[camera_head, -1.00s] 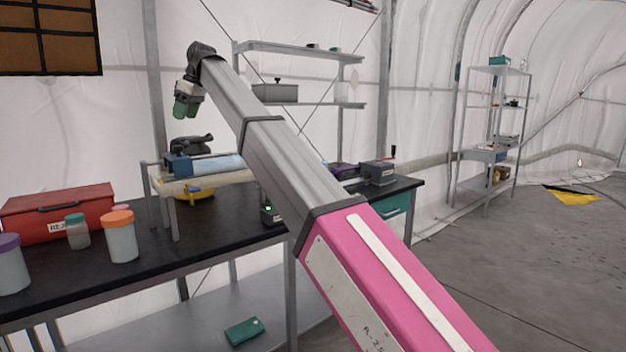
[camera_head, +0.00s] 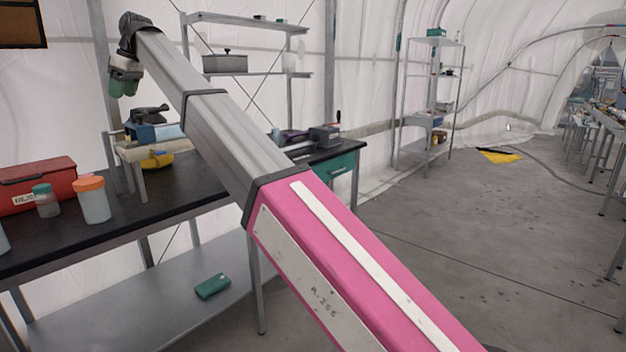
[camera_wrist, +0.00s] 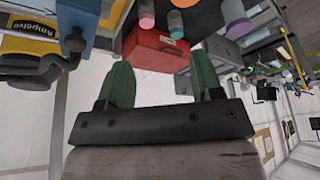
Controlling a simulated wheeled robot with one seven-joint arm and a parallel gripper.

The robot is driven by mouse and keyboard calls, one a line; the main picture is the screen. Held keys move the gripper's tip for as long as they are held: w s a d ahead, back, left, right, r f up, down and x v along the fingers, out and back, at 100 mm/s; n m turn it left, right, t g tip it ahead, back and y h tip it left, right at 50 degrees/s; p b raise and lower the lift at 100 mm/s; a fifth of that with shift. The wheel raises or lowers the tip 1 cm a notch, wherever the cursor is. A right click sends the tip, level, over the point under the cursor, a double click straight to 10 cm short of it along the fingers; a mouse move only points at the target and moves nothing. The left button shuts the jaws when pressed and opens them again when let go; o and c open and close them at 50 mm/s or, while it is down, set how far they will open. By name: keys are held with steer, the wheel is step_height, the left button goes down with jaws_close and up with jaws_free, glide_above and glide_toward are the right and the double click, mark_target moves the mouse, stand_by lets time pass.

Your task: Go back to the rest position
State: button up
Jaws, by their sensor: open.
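My gripper (camera_head: 124,88) is raised in front of the white tent wall, above the back of the black workbench (camera_head: 190,195). In the wrist view its two green fingers (camera_wrist: 161,85) stand apart with nothing between them. My arm, grey with a pink section, crosses the head view from upper left to bottom right and hides part of the bench. No gripper contact with any object shows.
A red box (camera_head: 38,185), an orange-lidded jar (camera_head: 93,200) and a blue device (camera_head: 150,130) stand on the bench. A green case (camera_head: 212,287) lies on the lower shelf. Shelving (camera_head: 432,95) stands behind.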

steer(key=w+d+f+m+h, duration=0.1)
steer(key=w+d+f+m, duration=0.3)
steer(key=d+f, duration=0.65)
steer(key=w+d+f+m, duration=0.1)
steer(key=w+d+f, duration=0.55)
steer(key=f, duration=0.75)
steer(key=d+f+m+t+h, duration=0.1)
steer(key=d+f+m, duration=0.4)
steer(key=d+f, duration=1.45)
steer(key=s+d+f+m+h, duration=0.1)
steer(key=s+d+f+m, duration=0.15)
steer(key=d+f, duration=0.6)
steer(key=s+d+f+m, duration=0.2)
steer(key=s+d+f, duration=0.3)
steer(key=d, duration=0.7)
steer(key=s+d+f+m, duration=0.2)
steer(key=s+d+f, duration=0.3)
steer(key=d, duration=0.3)
steer(key=s+d+f+m+h, duration=0.1)
steer(key=s+d+f+m, duration=0.1)
steer(key=s+d+f, duration=0.4)
steer(key=shift+s+d+g, duration=0.3)
steer(key=shift+s+d, duration=0.4)
steer(key=shift+d, duration=0.3)
